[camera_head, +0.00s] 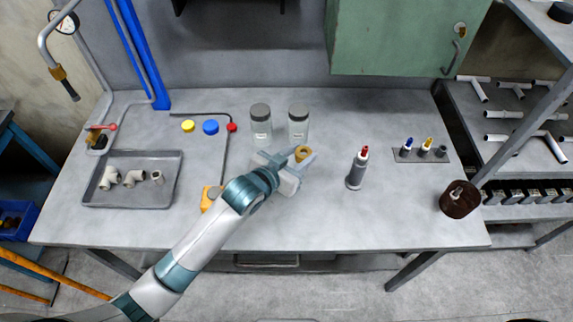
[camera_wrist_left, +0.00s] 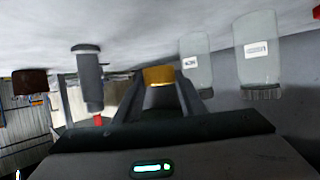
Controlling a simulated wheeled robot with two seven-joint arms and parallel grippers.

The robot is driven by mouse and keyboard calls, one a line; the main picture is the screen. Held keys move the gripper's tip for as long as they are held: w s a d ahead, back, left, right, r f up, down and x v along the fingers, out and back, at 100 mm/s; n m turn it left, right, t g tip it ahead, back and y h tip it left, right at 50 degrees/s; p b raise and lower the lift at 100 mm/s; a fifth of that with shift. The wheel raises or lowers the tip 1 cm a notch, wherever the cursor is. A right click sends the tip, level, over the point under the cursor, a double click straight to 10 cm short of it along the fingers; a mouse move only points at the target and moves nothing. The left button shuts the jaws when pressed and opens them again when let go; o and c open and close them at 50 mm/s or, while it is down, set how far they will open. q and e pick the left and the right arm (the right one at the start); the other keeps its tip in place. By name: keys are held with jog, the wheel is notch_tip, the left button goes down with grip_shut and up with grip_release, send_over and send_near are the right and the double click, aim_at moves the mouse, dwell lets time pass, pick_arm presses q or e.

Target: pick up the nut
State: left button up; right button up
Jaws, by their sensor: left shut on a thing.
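The nut (camera_head: 302,153) is a small brass-yellow piece near the middle of the workbench, in front of the jars. It also shows in the left wrist view (camera_wrist_left: 158,75), at the tips of the fingers. My left gripper (camera_head: 291,160) is shut on it, with a finger on either side; the fingers (camera_wrist_left: 156,95) hide part of it. I cannot tell whether the nut is touching the bench. My right gripper is not in view.
Two glass jars (camera_head: 261,128) (camera_head: 298,126) stand close behind the nut. A grey bottle with a red tip (camera_head: 357,168) stands to its right. A tray (camera_head: 133,203) with pipe fittings lies left, and a brown container (camera_head: 460,199) stands right. The front right bench is clear.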

pick_arm(q)
jog(key=d+r+b, duration=0.1)
jog(key=d+r, duration=0.3)
jog(key=d, duration=0.3)
jog(key=shift+w+d+r+b, duration=0.25)
jog(key=shift+b, duration=0.05)
